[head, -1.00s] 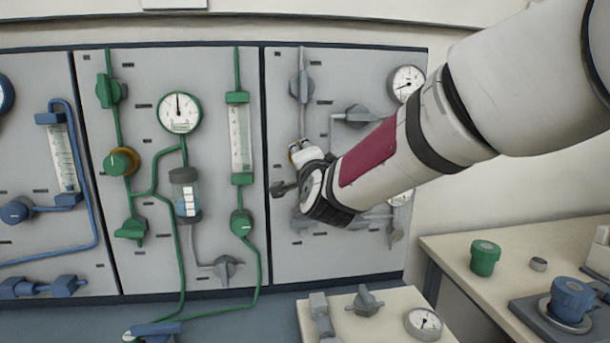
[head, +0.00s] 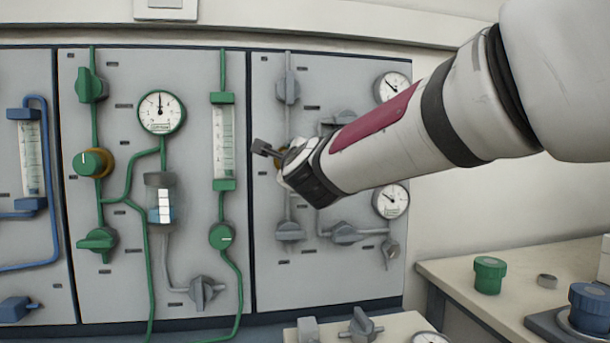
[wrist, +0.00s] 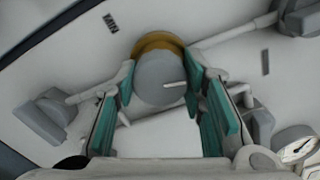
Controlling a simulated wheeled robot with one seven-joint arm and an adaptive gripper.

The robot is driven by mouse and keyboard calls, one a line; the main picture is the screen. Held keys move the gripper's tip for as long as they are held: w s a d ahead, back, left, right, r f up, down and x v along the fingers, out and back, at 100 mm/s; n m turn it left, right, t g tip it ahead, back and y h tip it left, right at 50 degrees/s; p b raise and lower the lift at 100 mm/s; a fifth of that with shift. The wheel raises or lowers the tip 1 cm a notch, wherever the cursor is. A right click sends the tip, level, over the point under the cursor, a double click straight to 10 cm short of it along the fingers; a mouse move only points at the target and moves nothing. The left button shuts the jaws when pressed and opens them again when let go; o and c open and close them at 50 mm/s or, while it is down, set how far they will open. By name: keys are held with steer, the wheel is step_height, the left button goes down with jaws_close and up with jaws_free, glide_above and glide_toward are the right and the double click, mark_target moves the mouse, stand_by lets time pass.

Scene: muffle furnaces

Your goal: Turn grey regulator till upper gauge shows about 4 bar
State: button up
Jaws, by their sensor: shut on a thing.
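The grey regulator (wrist: 160,78) is a round grey knob with a white pointer line and a brass collar, seen in the wrist view. My gripper (wrist: 163,88) has its teal pads on both sides of the knob and is shut on it. In the head view my gripper (head: 290,162) is at the right panel, and my wrist hides most of the knob. The upper gauge (head: 393,86) is a white dial at the panel's top right, partly covered by my arm. Its needle seems to point up-left; its figures are too small to read.
A lower gauge (head: 391,201) is on the same panel. Grey valves (head: 287,88) sit above and below my gripper. The green-piped panel (head: 128,280) is to the left. A bench (head: 450,270) with a green knob (head: 489,274) stands at the lower right.

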steer(key=shift+f+m+b, duration=0.1)
steer(key=shift+m+b, duration=0.25)
steer(key=shift+m, duration=0.05)
steer(key=o, duration=1.2)
steer(key=v, duration=1.2)
